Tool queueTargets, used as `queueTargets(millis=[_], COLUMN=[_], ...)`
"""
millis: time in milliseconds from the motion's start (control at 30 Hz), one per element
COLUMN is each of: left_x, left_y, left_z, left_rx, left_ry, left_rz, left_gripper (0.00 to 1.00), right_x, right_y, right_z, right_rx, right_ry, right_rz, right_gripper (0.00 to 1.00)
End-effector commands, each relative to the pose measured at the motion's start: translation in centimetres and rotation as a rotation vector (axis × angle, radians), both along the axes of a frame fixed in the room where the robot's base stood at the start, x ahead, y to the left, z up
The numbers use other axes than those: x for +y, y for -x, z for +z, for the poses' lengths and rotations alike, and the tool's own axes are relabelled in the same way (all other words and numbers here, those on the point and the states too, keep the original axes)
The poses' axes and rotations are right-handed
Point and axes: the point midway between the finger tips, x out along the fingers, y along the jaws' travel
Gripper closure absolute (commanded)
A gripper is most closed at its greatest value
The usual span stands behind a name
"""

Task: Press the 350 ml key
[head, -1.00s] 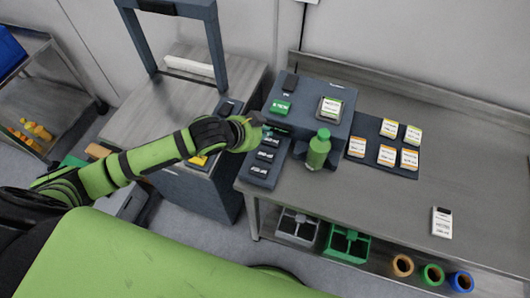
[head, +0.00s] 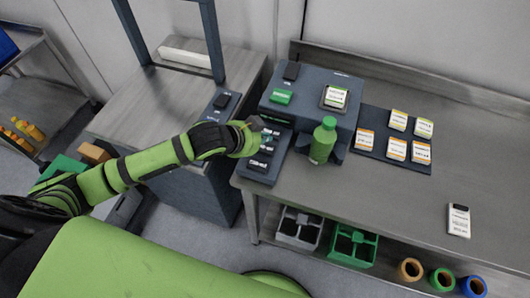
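The dark key panel (head: 262,168) juts from the left front of the blue-grey filler (head: 308,105) on the bench. It carries a column of dark keys with pale labels, too small to read, so I cannot tell which is the 350 ml key. My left gripper (head: 255,123), at the end of a green arm, is over the far end of the panel and hides part of it. Its dark fingertips look close together, but I cannot tell whether they are shut or touch a key. A green bottle (head: 322,142) stands upright at the filler's front. My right gripper is not in view.
A dark mat (head: 379,148) with several labelled cards lies right of the filler. A white card-like item (head: 459,220) lies farther right. The bench (head: 420,190) between is clear. Grey (head: 299,229) and green bins (head: 351,246) stand below.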

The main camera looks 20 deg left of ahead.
Motion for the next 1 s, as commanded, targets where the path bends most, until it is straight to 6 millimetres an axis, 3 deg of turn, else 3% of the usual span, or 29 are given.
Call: queueTargets(millis=[200,1000], left_x=[-0.04,-0.04], left_y=[-0.01,0.00], left_z=[-1.58,-1.58], left_rx=[0.000,0.000], left_ry=[0.000,0.000], left_rz=[0.000,0.000], left_gripper=[1.00,1.00], right_x=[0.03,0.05], right_y=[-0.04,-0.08], right_z=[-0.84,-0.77], right_rx=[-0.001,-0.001], right_ry=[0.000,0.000], right_rz=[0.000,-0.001], right_gripper=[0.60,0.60])
